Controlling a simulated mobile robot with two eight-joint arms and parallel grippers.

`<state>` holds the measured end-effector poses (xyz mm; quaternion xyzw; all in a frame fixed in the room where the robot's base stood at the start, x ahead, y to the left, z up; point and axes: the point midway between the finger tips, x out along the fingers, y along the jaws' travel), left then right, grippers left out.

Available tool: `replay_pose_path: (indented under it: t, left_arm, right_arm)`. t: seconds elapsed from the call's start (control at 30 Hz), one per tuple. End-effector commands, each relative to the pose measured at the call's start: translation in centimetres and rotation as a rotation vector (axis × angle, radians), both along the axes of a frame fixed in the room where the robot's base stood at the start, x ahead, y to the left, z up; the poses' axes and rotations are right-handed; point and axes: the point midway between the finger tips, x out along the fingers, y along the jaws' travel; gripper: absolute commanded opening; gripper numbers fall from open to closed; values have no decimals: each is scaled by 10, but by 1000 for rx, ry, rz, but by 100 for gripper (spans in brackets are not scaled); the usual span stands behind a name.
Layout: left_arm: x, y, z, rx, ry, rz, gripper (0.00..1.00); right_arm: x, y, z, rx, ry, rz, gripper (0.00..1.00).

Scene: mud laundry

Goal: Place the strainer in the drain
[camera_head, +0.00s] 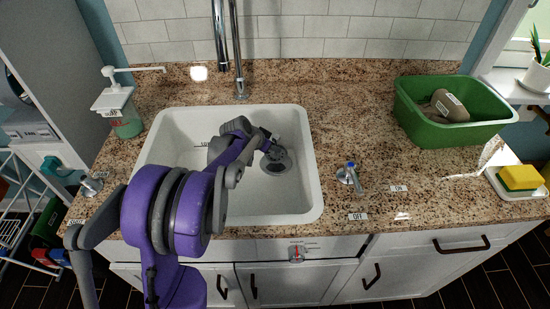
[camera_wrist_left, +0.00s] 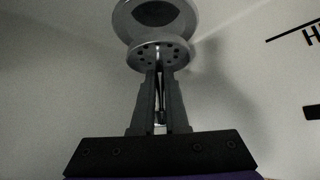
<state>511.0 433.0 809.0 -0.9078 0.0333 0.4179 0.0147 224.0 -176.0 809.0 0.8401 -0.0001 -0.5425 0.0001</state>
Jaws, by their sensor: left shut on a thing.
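The white sink (camera_head: 315,190) is set in the granite counter. The grey round drain (camera_head: 276,168) lies in the sink floor toward the right, and its ring with a dark opening shows at the top of the left wrist view (camera_wrist_left: 155,14). My left gripper (camera_head: 266,145) reaches down into the sink beside the drain. In the left wrist view its fingers (camera_wrist_left: 160,80) are shut on the strainer (camera_wrist_left: 159,54), a grey disc with small holes. The strainer overlaps the drain's near edge in that view; whether they touch is unclear. My right gripper is not in view.
A faucet (camera_head: 238,60) stands behind the sink. A soap dispenser (camera_head: 122,105) is at the left, and a faucet handle (camera_head: 350,172) at the right. A green basin (camera_head: 420,125) and a yellow sponge (camera_head: 520,177) sit farther right. The sink's left part is clear.

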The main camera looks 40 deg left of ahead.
Motion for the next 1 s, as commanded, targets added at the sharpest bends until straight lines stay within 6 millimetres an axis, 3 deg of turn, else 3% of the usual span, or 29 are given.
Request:
replay_pose_path:
  t: [0.3,0.5,0.53,0.7,1.0]
  left_arm:
    - [0,-1,-37,1,1,-2,0]
    - [0,-1,-40,1,1,-2,0]
    - [0,-1,-40,1,2,-3,14]
    - [0,-1,-39,1,2,-3,42]
    - [-1,0,-38,1,1,-2,42]
  right_arm:
    - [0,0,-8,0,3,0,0]
    - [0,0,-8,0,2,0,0]
    - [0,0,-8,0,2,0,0]
    - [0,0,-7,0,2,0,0]
    - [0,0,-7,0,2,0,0]
